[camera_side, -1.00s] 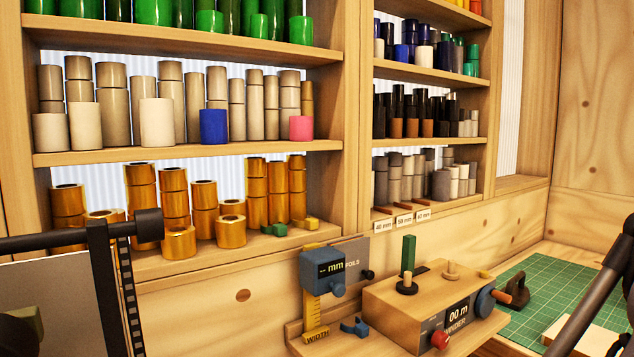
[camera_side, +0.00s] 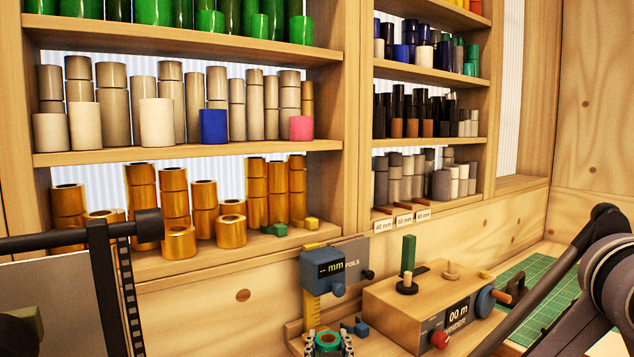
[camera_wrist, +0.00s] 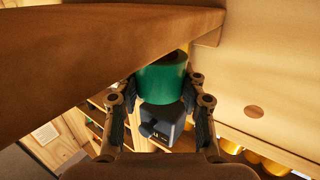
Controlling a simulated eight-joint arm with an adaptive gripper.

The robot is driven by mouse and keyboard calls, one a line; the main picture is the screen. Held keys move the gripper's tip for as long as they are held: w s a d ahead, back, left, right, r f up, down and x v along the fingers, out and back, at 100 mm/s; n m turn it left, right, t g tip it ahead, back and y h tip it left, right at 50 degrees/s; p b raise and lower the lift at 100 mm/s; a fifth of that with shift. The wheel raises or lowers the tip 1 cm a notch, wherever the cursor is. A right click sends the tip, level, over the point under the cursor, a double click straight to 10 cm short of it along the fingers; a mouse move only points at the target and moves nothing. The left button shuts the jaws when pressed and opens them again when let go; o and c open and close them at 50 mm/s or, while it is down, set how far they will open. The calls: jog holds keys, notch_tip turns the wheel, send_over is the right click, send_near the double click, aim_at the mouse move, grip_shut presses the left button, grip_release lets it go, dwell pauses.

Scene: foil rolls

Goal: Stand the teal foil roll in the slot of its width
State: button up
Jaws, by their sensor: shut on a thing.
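The teal foil roll (camera_side: 328,339) is at the bottom edge of the side view, its round open end showing. My gripper (camera_side: 329,347) is shut on it. In the wrist view the green-teal roll (camera_wrist: 162,80) sits between the two fingers of my gripper (camera_wrist: 163,92). The blue-headed width gauge (camera_side: 322,262) reads "-- mm" and stands just behind the roll in the side view; whether they touch cannot be told. Three labels, 40 mm (camera_side: 382,226), 50 mm (camera_side: 403,221) and 60 mm (camera_side: 423,215), mark places on the lower right shelf, with short brown strips behind them.
The wooden winder box (camera_side: 425,300) with posts and knobs stands right of the gauge. Gold rolls (camera_side: 179,242) crowd the lower left shelf. Grey rolls (camera_side: 443,185) stand behind the labelled places. A green cutting mat (camera_side: 535,300) lies at right, partly behind my arm.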

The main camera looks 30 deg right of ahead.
aim_at(327, 336)
jog(key=x, duration=0.4)
jog(key=shift+w+d, duration=0.15)
jog(key=shift+w, duration=0.05)
jog(key=shift+s+f, duration=0.1)
jog(key=shift+f, duration=0.35)
jog(key=shift+f, duration=0.1)
jog(key=o, duration=1.3)
jog(key=shift+f, duration=0.1)
jog(key=v, duration=1)
jog(key=shift+f, duration=0.4)
jog(key=shift+o, duration=0.5)
jog(key=shift+s+a, duration=0.25)
jog(key=shift+s, duration=0.2)
